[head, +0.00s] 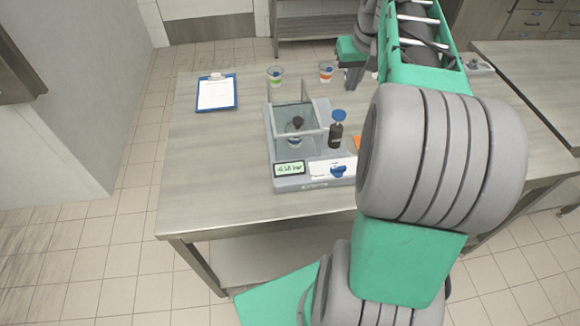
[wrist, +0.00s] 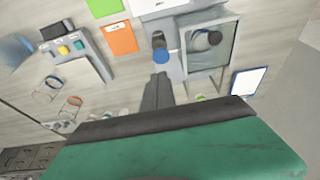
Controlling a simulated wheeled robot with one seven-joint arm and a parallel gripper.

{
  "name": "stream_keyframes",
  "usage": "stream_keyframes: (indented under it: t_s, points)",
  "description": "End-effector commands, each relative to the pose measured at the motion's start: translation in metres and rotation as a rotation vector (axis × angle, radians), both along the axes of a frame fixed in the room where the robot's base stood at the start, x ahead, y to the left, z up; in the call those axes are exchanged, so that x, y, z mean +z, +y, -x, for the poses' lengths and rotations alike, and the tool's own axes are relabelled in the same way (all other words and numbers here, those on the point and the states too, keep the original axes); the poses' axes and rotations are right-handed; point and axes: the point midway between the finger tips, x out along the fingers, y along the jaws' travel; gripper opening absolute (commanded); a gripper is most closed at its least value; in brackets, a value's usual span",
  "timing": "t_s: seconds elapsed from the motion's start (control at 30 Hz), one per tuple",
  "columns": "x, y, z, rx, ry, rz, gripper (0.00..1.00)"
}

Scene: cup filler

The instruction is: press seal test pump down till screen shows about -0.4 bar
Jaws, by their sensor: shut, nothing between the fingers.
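The grey seal tester (head: 290,183) stands on the table. Its seal test pump (head: 336,135) is a black cylinder with a blue cap, upright right of the clear chamber (head: 293,115). The pump's blue cap also shows in the wrist view (wrist: 161,55). A cup with a dark top sits in the chamber. The small screen (head: 289,169) shows green digits ending in "bar", too small to read surely. My gripper (head: 348,87) is shut and empty, behind and above the pump in the head view. In the wrist view its fingertips (wrist: 160,76) point at the cap; I cannot tell whether they touch.
A clipboard (head: 216,94) lies at the left. The left front of the table is bare. My arm hides the right side.

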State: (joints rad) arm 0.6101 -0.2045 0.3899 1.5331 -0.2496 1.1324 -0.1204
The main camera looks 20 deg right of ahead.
Motion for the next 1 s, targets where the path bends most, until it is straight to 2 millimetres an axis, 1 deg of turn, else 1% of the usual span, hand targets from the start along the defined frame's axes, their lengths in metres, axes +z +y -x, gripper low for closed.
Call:
stream_keyframes:
  t_s: [0.23, 0.27, 0.43, 0.5, 0.67, 0.77, 0.83, 0.97, 1.0]
  points:
    - [0.001, 0.000, -0.001, 0.000, 0.000, 0.000, 0.00]
    - [0.003, 0.000, -0.003, 0.001, 0.000, -0.001, 0.00]
    - [0.029, 0.002, -0.007, -0.001, 0.013, -0.001, 0.00]
    - [0.033, 0.003, -0.007, -0.001, 0.014, -0.002, 0.00]
    - [0.033, 0.003, -0.007, -0.001, 0.014, -0.002, 0.00]
    - [0.029, 0.003, -0.008, -0.001, 0.015, -0.003, 0.00]
    - [0.022, 0.003, -0.010, -0.002, 0.016, -0.004, 0.00]
    - [0.001, 0.001, -0.016, 0.000, 0.016, -0.004, 0.00]
    - [-0.008, 0.001, -0.018, 0.000, 0.018, -0.006, 0.00]
